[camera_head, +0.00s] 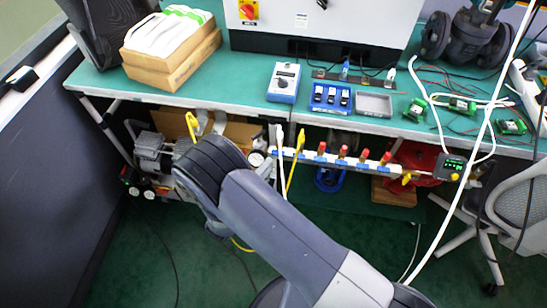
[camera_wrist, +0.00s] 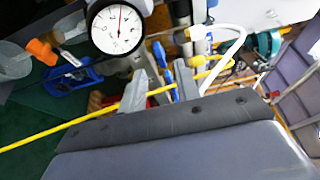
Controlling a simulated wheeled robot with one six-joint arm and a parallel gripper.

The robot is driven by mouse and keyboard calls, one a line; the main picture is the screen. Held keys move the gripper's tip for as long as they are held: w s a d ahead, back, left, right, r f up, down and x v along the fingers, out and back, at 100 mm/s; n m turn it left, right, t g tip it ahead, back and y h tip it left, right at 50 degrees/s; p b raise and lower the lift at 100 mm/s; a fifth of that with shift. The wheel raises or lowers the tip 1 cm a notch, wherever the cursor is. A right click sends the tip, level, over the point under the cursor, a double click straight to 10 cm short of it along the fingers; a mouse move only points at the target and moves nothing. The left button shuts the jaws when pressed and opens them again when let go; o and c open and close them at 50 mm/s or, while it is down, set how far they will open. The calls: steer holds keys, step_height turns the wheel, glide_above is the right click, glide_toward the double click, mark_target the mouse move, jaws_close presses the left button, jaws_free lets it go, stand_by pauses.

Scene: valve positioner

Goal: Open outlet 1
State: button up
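The manifold (camera_head: 331,158) is a white and blue bar under the bench's front edge, with several red-topped outlet valves (camera_head: 342,151) along it. A yellow fitting and hose (camera_head: 300,137) sit at its left part. I cannot read which outlet is 1. My gripper (camera_wrist: 160,82) shows two grey fingers spread apart in the wrist view. The yellow hose (camera_wrist: 75,121) crosses at the fingers, and blue handles (camera_wrist: 168,76) show between or just beyond them; contact cannot be told. In the head view my arm hides the gripper.
A round white gauge (camera_wrist: 118,27) and an orange knob (camera_wrist: 42,52) are near the fingers. A compressor (camera_head: 155,150) stands under the bench at left. The green bench (camera_head: 235,95) overhangs the manifold. A chair (camera_head: 515,195) stands at right.

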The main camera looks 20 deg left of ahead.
mark_target(277, 155)
steer(key=shift+x, duration=2.25)
jaws_close()
